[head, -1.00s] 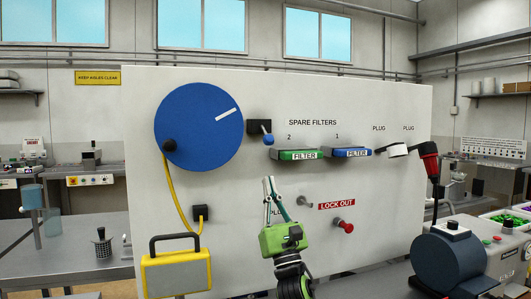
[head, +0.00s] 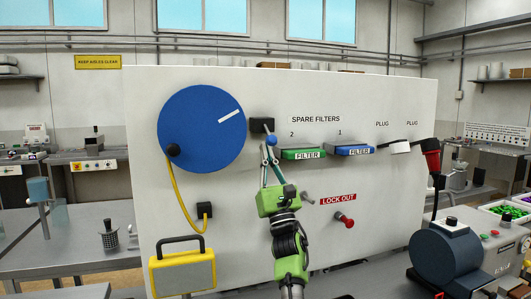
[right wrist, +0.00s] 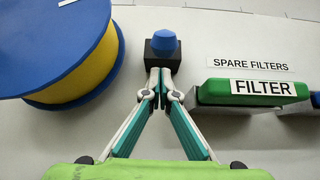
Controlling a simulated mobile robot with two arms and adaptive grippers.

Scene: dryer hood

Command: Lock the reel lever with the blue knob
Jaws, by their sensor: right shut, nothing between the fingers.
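The reel lever's blue knob (head: 271,140) sits at the lower front of a black block (head: 262,125) on the white panel, just right of the big blue reel (head: 201,128). In the right wrist view the knob (right wrist: 165,43) stands in front of the block (right wrist: 160,55) and hides the lever's stem. My right gripper (head: 267,151) is shut and empty, pointing up. Its fingertips (right wrist: 160,76) are just below the knob; I cannot tell whether they touch it. My left gripper is not in view.
The green filter (head: 303,154) sticks out close to the right of my gripper, with the blue filter (head: 355,150) beyond it. A yellow hose (head: 186,196) hangs at the left. A red knob (head: 345,219) and the LOCK OUT label (head: 338,199) are lower right.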

